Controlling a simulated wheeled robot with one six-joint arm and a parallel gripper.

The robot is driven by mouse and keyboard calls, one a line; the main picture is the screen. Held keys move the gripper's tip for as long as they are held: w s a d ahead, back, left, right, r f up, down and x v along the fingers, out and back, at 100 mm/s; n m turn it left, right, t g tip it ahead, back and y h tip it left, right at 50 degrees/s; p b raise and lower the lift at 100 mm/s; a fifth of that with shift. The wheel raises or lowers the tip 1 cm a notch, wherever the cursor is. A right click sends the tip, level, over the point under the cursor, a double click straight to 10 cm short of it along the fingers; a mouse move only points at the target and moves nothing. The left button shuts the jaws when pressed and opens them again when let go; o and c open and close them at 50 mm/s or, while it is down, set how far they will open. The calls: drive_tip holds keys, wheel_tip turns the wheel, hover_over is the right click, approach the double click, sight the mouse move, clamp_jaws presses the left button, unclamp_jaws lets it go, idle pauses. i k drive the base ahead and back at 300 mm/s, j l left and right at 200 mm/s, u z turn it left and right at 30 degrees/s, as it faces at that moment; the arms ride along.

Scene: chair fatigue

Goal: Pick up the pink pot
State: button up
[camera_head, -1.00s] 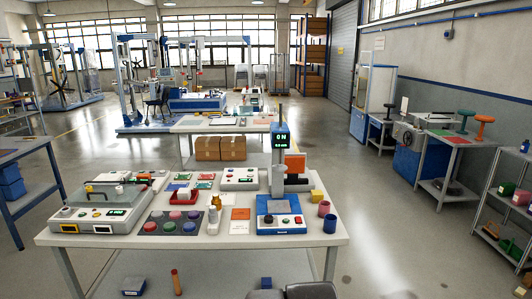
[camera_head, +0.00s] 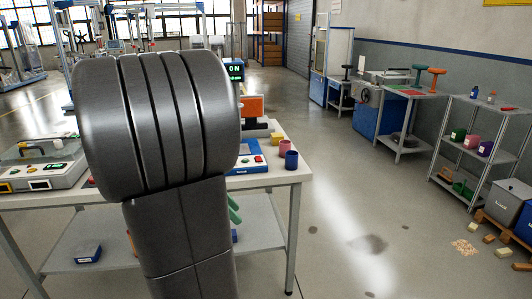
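A small pink pot (camera_head: 284,147) stands upright near the right end of the white worktable (camera_head: 271,179). A dark blue pot (camera_head: 291,160) stands just in front of it, close to the table edge. Another pink container (camera_head: 471,141) sits on the grey shelf unit at the right, between a green and a purple one; the frames do not show which is meant. My dark grey arm fills the left middle of the view and hides much of the table. My gripper is not visible.
A blue test machine (camera_head: 247,163) and yellow blocks (camera_head: 277,137) stand left of the pink pot. The grey shelf unit (camera_head: 466,157) stands by the right wall. Wooden pieces (camera_head: 503,252) lie on the floor near bins.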

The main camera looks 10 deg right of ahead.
sight(285, 145)
drive_tip(key=i+l+u, duration=0.3)
drive_tip(key=l+u, duration=0.3)
drive_tip(key=i+l+u, duration=0.3)
drive_tip(key=l, duration=0.15)
drive_tip(key=i+l, duration=0.1)
drive_tip(key=l, duration=0.45)
drive_tip(key=i+l+u, duration=0.1)
drive_tip(key=l, duration=0.4)
drive_tip(key=i+l, duration=0.1)
drive_tip(key=l, duration=0.95)
drive_tip(key=i+u, duration=0.05)
drive_tip(key=i, duration=0.05)
